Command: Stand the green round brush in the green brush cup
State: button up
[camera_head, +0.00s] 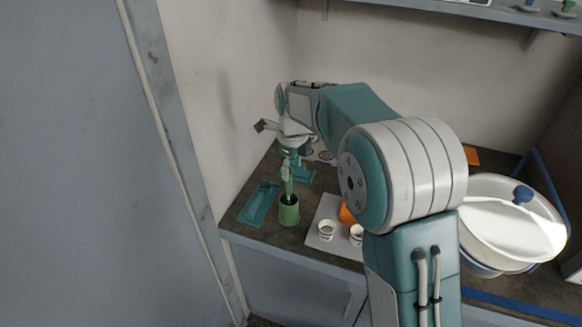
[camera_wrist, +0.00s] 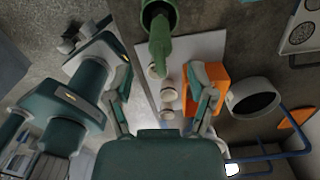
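The green brush cup (camera_head: 289,213) stands upright near the front left of the bench, and it shows at the top of the wrist view (camera_wrist: 172,14). The green round brush (camera_head: 289,187) stands in the cup with its upper part rising out of the mouth; in the wrist view the brush (camera_wrist: 168,50) leans slightly from the cup toward the camera. Its lower end is hidden inside the cup. My gripper (camera_head: 288,160) is above the cup. In the wrist view the gripper (camera_wrist: 163,84) has its fingers spread wide apart, with nothing between them.
A teal tray (camera_head: 258,204) lies left of the cup. A white board (camera_head: 316,240) with small white cups (camera_head: 326,231) and an orange box (camera_head: 347,213) is to the right. A large white pan (camera_head: 490,232) stands far right. A wall closes the left side.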

notch_tip(320, 180, up, 12)
dwell(0.6)
jog(key=shift+d, duration=0.1)
dwell(0.5)
jog(key=s+d+r+n+t, duration=0.1)
jog(key=s+d+r+n, duration=0.1)
jog(key=s+d+n, duration=0.45)
jog(key=s+d+r+n+t, duration=0.2)
jog(key=s+d+r+n, duration=0.1)
jog(key=s+d+n, duration=0.3)
jog(key=s+d+f+n+t, duration=0.1)
jog(key=s+d+f+n, duration=0.1)
jog(key=s+n, duration=0.3)
jog(key=s+d+f+n+t, duration=0.1)
jog(key=s+d+f+n, duration=0.2)
jog(key=s, duration=0.9)
notch_tip(320, 180, down, 2)
jog(key=n, duration=0.2)
jog(key=shift+s+f+n+t, duration=0.15)
jog(key=shift+s+n+t, duration=0.05)
jog(key=shift+n+t, duration=0.15)
